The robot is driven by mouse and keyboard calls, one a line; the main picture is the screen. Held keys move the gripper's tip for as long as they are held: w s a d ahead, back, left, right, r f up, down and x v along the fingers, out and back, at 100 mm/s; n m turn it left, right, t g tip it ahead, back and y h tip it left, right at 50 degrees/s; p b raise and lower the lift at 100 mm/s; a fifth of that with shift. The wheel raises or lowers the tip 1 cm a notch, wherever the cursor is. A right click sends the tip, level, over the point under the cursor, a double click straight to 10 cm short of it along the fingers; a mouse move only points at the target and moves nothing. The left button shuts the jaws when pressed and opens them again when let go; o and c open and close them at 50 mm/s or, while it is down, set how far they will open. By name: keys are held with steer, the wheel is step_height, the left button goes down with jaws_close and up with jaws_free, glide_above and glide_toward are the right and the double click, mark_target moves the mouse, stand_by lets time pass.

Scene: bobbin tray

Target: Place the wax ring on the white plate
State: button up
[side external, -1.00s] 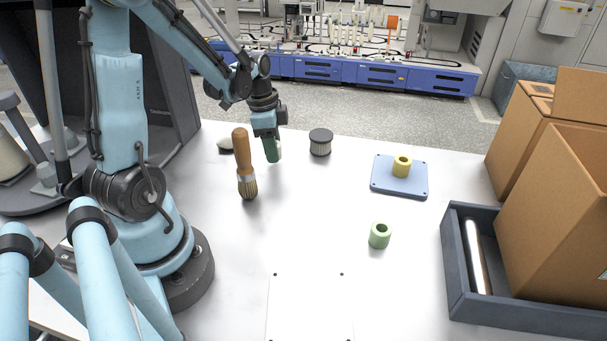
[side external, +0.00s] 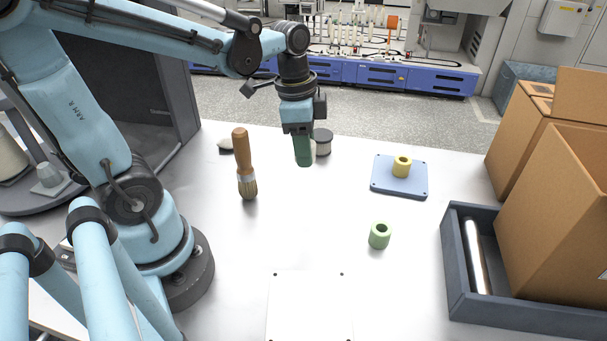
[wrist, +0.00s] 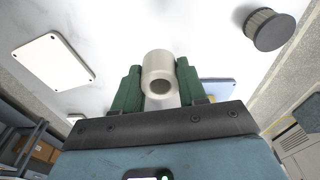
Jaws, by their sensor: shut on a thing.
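My gripper (side external: 303,150) hangs above the far part of the table, in front of the dark-capped cylinder. In the wrist view its green fingers (wrist: 159,82) are shut on a pale cream wax ring (wrist: 158,64), with the ring's hole facing the camera. In the side view the fingers hide the ring. The white plate (side external: 310,306) lies flat at the near edge of the side view, partly cut off, with dark holes at its corners. It also shows bare at the upper left of the wrist view (wrist: 54,62). My gripper is well away from it.
A yellow ring (side external: 402,167) sits on a blue plate (side external: 385,188). A green ring (side external: 379,236) stands on the table. A wooden-handled brush (side external: 242,155) stands left of my gripper. A dark-capped cylinder (side external: 324,137) is behind it. A dark tray (side external: 458,285) holds a box at right.

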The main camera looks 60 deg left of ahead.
mark_target(311, 308)
steer(key=s+d+m, duration=0.4)
steer(key=d, duration=0.8)
steer(key=shift+d+f+m, duration=0.3)
steer(key=shift+d+f, duration=0.05)
steer(key=s+d+m, duration=0.1)
steer(key=s+d, duration=0.1)
steer(key=s+d+m, duration=0.1)
steer(key=s+d, duration=0.2)
steer(key=s+d+m+g, duration=0.1)
steer(key=s+d+m, duration=0.1)
steer(key=s+d, duration=0.1)
steer(key=shift+s+f+h, duration=0.1)
steer(key=shift+f+h, duration=0.2)
steer(key=shift+f, duration=0.1)
steer(key=shift+s+d+f, duration=0.1)
steer(key=shift+f, duration=3.9)
steer(key=shift+f, duration=0.1)
steer(key=o, duration=1)
steer(key=shift+o, duration=0.2)
